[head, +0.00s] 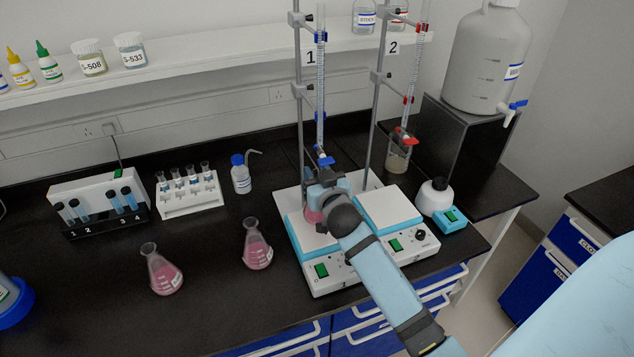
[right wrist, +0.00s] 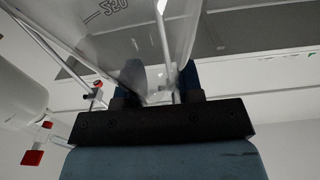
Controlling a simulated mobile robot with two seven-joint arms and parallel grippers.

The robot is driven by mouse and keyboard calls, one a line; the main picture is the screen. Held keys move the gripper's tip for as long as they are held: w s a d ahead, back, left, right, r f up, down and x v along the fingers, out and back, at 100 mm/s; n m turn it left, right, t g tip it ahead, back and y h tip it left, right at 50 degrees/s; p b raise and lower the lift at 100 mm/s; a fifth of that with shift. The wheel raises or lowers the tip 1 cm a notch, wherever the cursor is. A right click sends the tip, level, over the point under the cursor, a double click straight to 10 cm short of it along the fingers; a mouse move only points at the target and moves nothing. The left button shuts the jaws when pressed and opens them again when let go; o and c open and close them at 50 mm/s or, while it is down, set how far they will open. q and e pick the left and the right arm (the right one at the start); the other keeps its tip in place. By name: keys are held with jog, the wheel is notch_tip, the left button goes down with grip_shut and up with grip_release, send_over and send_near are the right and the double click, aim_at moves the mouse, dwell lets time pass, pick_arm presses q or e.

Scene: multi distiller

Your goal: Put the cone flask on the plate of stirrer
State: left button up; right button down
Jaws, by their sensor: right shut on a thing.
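My right gripper (head: 325,185) is shut on a cone flask (head: 313,216) at the left stirrer, below burette 1. The arm hides most of this flask; a bit of its pink liquid shows over the white plate of the left stirrer (head: 301,236). I cannot tell if its base touches the plate. In the right wrist view the clear flask (right wrist: 135,35) rises between the gripper's fingers (right wrist: 160,85). The right stirrer (head: 388,211) has a bare plate. Two other cone flasks with pink liquid, one (head: 162,273) and another (head: 256,247), stand on the bench. My left gripper is not in view.
Burette 1 (head: 320,95) hangs over the left stirrer, and burette 2 (head: 413,75) stands over a beaker (head: 397,157). A tube rack (head: 189,195), a wash bottle (head: 240,178) and a white bottle (head: 434,194) stand around. The front-left bench is mostly clear.

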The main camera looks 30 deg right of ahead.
notch_tip(320, 180, down, 3)
jog(key=shift+f, duration=0.25)
jog(key=shift+f, duration=0.1)
jog(key=c, duration=0.8)
grip_release()
jog(key=shift+o, duration=0.2)
jog(key=b+v, duration=0.1)
jog(key=v, duration=1.1)
jog(key=shift+r+b, duration=0.25)
jog(key=shift+b, duration=0.05)
